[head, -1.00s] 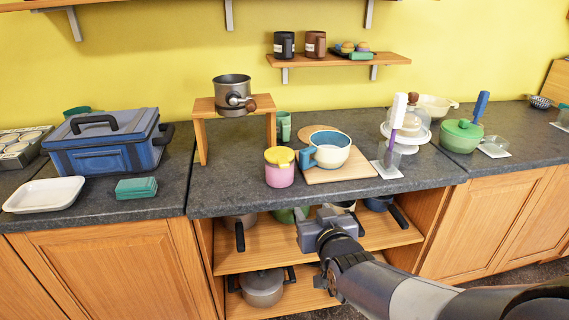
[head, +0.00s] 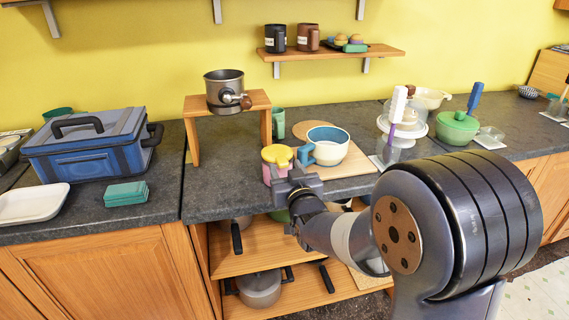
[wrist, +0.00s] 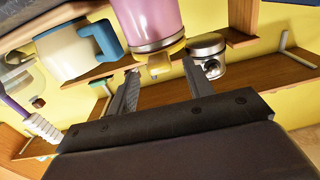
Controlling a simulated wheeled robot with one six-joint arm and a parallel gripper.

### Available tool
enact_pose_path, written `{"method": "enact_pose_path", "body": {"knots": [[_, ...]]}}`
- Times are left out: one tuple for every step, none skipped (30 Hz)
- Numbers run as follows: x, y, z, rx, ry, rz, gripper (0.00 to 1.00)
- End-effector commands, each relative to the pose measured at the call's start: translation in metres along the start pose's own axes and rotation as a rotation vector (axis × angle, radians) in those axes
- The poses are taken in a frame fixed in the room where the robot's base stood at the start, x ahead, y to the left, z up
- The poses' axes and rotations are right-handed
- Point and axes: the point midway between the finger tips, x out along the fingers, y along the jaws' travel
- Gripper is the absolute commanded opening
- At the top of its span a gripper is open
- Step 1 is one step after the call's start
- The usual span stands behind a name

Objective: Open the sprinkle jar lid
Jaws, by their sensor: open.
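The sprinkle jar (head: 267,174) is pink with a yellow lid (head: 277,155). It stands upright at the counter's front edge, partly hidden by my gripper (head: 291,172). In the wrist view the scene is upside down. There the jar's pink body (wrist: 149,20) hangs from the top, with a metal band above the yellow lid (wrist: 161,62). My gripper (wrist: 160,66) is open, its two fingers spread to either side of the lid. The lid appears seated on the jar. I cannot tell whether a finger touches it.
A cream mug with a blue handle (head: 327,148) stands close right of the jar on a wooden board (head: 350,165). A metal pot (head: 224,88) sits on a small wooden stand (head: 194,105) behind left. The counter left of the jar (head: 222,190) is clear.

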Motion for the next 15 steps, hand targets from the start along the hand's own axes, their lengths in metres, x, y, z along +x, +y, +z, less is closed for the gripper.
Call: {"method": "enact_pose_path", "body": {"knots": [[0.006,0.0,-0.001,0.0,-0.001,0.0,0.49],[0.009,0.0,-0.001,0.0,0.0,0.0,0.49],[0.013,0.0,-0.001,0.0,0.0,0.0,0.49],[0.015,0.0,-0.001,0.0,0.0,0.0,0.49],[0.017,0.0,0.0,0.0,0.0,0.0,0.49],[0.018,0.0,0.0,0.0,0.0,0.0,0.49],[0.019,0.0,0.0,0.0,-0.001,0.0,0.49],[0.02,0.0,0.0,0.0,-0.001,0.0,0.49],[0.021,0.0,0.0,0.0,-0.001,0.0,0.49],[0.021,0.0,0.0,0.0,-0.001,0.0,0.49],[0.021,0.0,0.0,0.0,0.0,0.0,0.49],[0.021,0.0,0.0,0.0,0.0,0.0,0.49],[0.021,0.0,0.0,0.0,0.0,0.0,0.49],[0.021,0.0,0.0,0.0,0.0,0.0,0.49],[0.021,0.0,0.0,0.0,0.0,0.0,0.49]]}}
